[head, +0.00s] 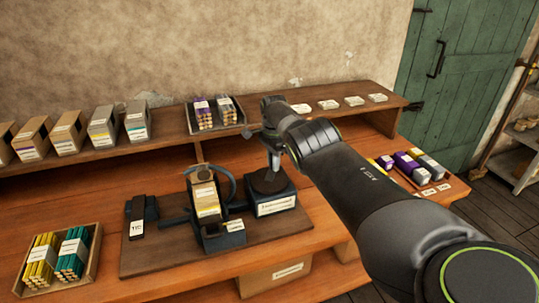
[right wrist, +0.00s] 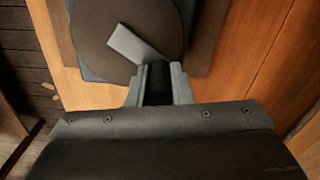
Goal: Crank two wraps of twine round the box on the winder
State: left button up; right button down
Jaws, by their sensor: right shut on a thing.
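The winder stands on a brown board (head: 150,258) on the bench. A box with a yellow-and-white face (head: 207,197) sits upright in its dark holder, with a dark ring (head: 229,186) behind it. Right of it is a blue block (head: 272,203) with a dark round disc on top. In the right wrist view, a grey crank bar (right wrist: 132,44) lies across the brown disc (right wrist: 95,30). My right gripper (right wrist: 157,82) is shut on the dark crank handle (right wrist: 158,70) at the bar's end. I cannot make out twine on the box. My left gripper is not in view.
A dark labelled device (head: 141,216) stands on the board's left. A tray of yellow and green bundles (head: 60,290) is at the front left. Several boxes line the back shelf (head: 165,133). My right arm covers part of the bench's right side.

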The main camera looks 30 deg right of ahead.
jog(key=m+p, duration=0.1)
jog(key=s+m+p, duration=0.1)
jog(key=shift+d+r+m+p, duration=0.25)
jog(key=shift+d+m+p, duration=0.05)
jog(key=shift+s+d+f+m+p, duration=0.1)
jog(key=shift+s+m+p, duration=0.1)
jog(key=shift+m+p, duration=0.4)
jog(key=shift+s+d+f+m+p, duration=0.1)
jog(key=shift+s+m+p, duration=0.1)
jog(key=shift+m+p, duration=0.4)
jog(key=c, duration=1.3)
grip_release()
jog(key=shift+r, duration=0.1)
